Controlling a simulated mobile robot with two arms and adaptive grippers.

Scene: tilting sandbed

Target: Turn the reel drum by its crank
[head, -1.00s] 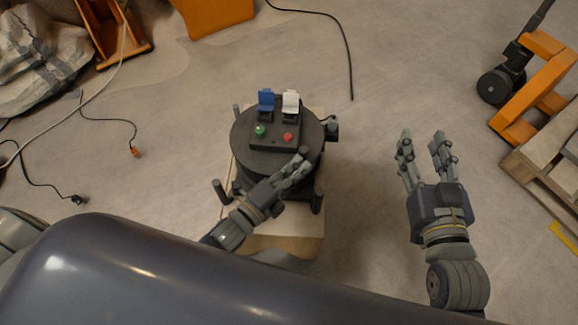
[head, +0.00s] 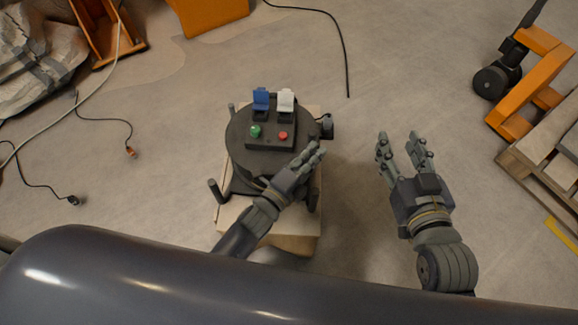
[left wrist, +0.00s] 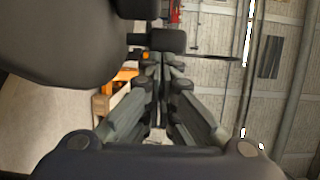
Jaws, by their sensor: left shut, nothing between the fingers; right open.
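The reel drum (head: 238,148) is a dark round body on a pale block, with a switch panel on top. A small dark part (head: 327,126) sticks out at its right side; I cannot tell for sure whether it is the crank. My left gripper (head: 315,151) is shut and empty at the drum's front right edge, its fingertips just short of that part. In the left wrist view the shut fingers (left wrist: 168,62) point at a dark block (left wrist: 168,40); contact is unclear. My right gripper (head: 400,142) is open and empty, to the right of the drum.
The panel carries a blue switch (head: 261,99), a white switch (head: 286,100), a green button (head: 255,131) and a red button (head: 283,136). Dark posts (head: 216,190) stand around the drum. An orange pallet jack (head: 545,45) and a pallet (head: 540,160) are at right. Floor between is clear.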

